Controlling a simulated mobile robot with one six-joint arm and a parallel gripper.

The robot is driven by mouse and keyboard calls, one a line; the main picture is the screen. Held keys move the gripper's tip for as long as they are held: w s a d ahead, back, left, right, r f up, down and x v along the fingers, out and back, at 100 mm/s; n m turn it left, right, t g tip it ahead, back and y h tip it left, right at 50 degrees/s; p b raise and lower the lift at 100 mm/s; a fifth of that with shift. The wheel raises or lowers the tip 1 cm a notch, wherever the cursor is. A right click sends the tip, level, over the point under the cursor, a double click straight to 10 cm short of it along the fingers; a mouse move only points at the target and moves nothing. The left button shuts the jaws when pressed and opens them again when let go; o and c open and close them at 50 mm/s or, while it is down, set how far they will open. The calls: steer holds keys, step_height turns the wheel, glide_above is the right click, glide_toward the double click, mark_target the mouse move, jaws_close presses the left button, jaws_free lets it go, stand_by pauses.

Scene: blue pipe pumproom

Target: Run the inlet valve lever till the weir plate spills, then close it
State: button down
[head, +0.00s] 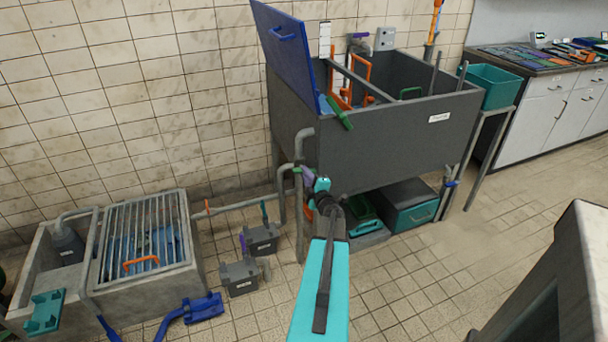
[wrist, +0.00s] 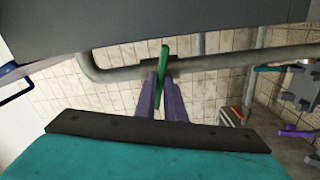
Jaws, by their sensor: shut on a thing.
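A green lever (wrist: 165,52) stands at a grey pipe (wrist: 115,72) under the dark tank; I take it as the inlet valve lever. My gripper (wrist: 163,77) has its two purple fingers shut on this lever, one on each side. In the head view my gripper (head: 306,174) is at the near left lower corner of the tank (head: 410,150), beside the bent pipe. The lever is mostly hidden there by the fingers. I cannot pick out the weir plate for sure, nor see water or spilling. The tank's inside is partly hidden by its front wall.
A blue lid (head: 285,50) stands raised at the tank's left. Teal boxes (head: 408,207) sit under the tank. A grated concrete basin (head: 150,285) and grey units (head: 262,240) stand at the lower left. A grey block (head: 565,270) is at the right. Tiled floor between is free.

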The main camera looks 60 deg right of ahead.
steer(key=shift+s+d+f+m+p, duration=0.1)
steer(key=shift+m+p, duration=2.05)
steer(key=shift+m, duration=1.6)
steer(key=shift+f+m+p, duration=0.1)
steer(key=shift+m+p, duration=2)
steer(key=shift+m, duration=1.65)
steer(key=c, duration=1.8)
jaws_free()
steer(key=shift+c, duration=0.2)
steer(key=shift+r, duration=0.1)
